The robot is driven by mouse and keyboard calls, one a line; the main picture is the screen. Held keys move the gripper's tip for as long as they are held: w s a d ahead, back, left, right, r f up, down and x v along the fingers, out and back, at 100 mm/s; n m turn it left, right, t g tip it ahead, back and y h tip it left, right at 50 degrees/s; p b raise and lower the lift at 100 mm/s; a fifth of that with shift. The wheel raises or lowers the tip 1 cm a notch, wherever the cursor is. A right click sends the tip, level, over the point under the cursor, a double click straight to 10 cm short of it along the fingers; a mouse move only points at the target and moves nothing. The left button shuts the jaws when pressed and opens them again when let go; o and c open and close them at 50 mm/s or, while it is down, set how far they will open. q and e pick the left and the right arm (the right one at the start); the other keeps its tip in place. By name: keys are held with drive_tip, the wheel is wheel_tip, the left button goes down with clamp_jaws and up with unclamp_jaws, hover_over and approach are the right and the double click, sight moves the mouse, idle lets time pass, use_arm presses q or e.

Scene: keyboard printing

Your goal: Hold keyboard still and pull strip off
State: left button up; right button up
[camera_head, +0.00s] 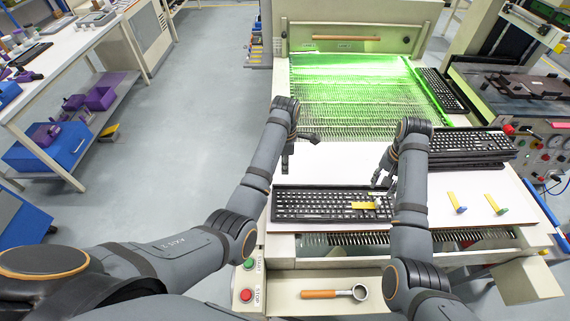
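A black keyboard (318,211) with pale key markings lies flat on the white work surface at the front of the machine. A yellow strip (362,205) lies across its right part, with a small light-coloured piece at its right end. My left gripper (302,150) is above and behind the keyboard, apart from it, with its fingers spread and empty. My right gripper (382,182) is over the keyboard's right part, just behind the strip's right end. Its fingers are small and partly hidden by my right arm, so I cannot tell whether they touch anything.
Two loose yellow strips (453,200) (493,202) lie right of my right arm. A green-lit conveyor (345,95) runs behind. A wooden-handled tool (325,294) lies on the front ledge near the buttons.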

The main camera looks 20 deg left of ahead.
sight(285, 185)
use_arm(q)
wheel_tip(285, 185, down, 11)
drive_tip(key=shift+r, duration=0.15)
idle(0.4)
drive_tip(key=shift+c, duration=0.2)
clamp_jaws()
idle(0.8)
idle(0.3)
